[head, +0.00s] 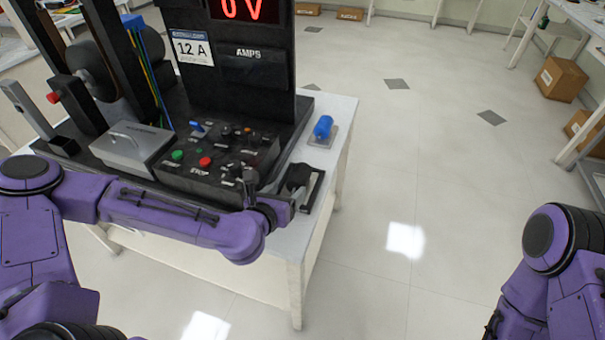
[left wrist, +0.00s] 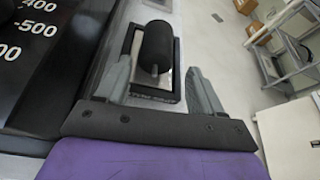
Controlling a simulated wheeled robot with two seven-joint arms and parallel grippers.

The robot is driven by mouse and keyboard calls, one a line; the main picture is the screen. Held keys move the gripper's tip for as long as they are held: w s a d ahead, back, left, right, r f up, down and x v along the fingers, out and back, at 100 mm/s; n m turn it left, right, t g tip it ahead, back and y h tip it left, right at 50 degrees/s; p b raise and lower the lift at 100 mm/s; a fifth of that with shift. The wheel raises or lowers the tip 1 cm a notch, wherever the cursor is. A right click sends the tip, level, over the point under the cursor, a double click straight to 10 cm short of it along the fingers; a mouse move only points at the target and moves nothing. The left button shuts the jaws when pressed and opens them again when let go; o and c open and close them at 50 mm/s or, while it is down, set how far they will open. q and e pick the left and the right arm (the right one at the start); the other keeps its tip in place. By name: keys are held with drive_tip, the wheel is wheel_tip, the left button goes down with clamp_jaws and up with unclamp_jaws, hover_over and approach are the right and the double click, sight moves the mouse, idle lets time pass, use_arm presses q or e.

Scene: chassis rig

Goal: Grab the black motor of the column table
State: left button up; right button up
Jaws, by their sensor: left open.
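The black motor (head: 298,177) is a dark cylinder in a black-framed holder (head: 314,190) on the white table, right of the control panel. In the left wrist view the motor (left wrist: 158,45) lies ahead, with a small shaft at its near end. My left gripper (left wrist: 157,70) is open, its grey fingers spread on either side of the motor's near end. I see no contact, and the gap in depth is hard to judge. In the head view my left forearm hides part of the gripper. My right arm shows at the right edge; its gripper is out of view.
A blue motor (head: 323,127) stands on a small plate behind the black one. The control panel (head: 215,155) with buttons and a tall black display board rise to the left. The white table (head: 335,115) ends just right of the motors, with open floor beyond.

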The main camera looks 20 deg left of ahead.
sight(294, 185)
use_arm(q)
drive_tip(key=x, duration=0.2)
drive_tip(key=p+x, duration=0.1)
drive_tip(key=x, duration=0.5)
drive_tip(key=shift+s+a+f, duration=0.15)
drive_tip(key=shift+s+f, duration=0.05)
drive_tip(key=shift+f, duration=0.15)
drive_tip(key=c, duration=1.1)
